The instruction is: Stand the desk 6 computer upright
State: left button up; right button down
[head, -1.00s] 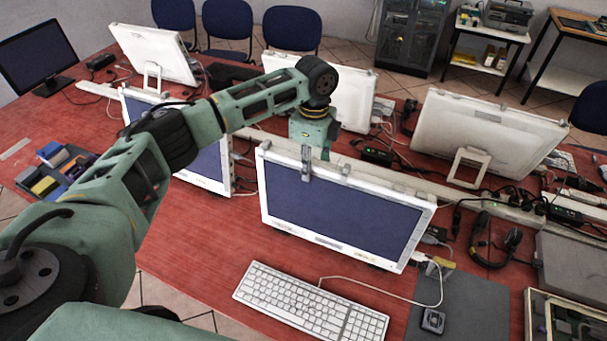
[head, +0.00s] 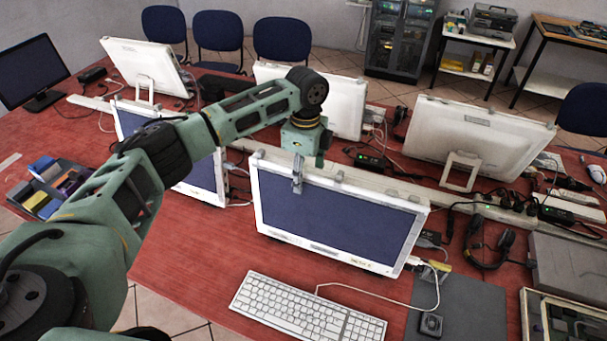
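A white all-in-one computer with a dark screen (head: 335,218) stands on the red desk in front of me. Its screen faces me and leans back a little. No label shows which desk is number 6. My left gripper (head: 298,170) is at the top edge of this computer, left of its middle. One grey finger hangs in front of the screen's upper frame. The other finger is hidden behind the panel, so I cannot tell whether the gripper is closed on the edge. The computer's stand is hidden behind it. My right gripper is not in view.
A white keyboard (head: 307,308) lies in front, with a mouse (head: 431,324) on a dark mat (head: 468,305). A headset (head: 490,247) and cables lie to the right. Other white computers (head: 478,138) stand behind. A tray of coloured boxes (head: 52,190) is at the left.

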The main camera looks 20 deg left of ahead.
pick_arm(q)
notch_tip(320, 180, up, 12)
jog(key=shift+w, duration=0.3)
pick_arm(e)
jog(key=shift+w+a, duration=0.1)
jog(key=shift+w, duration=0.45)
pick_arm(q)
jog(key=shift+f, duration=0.1)
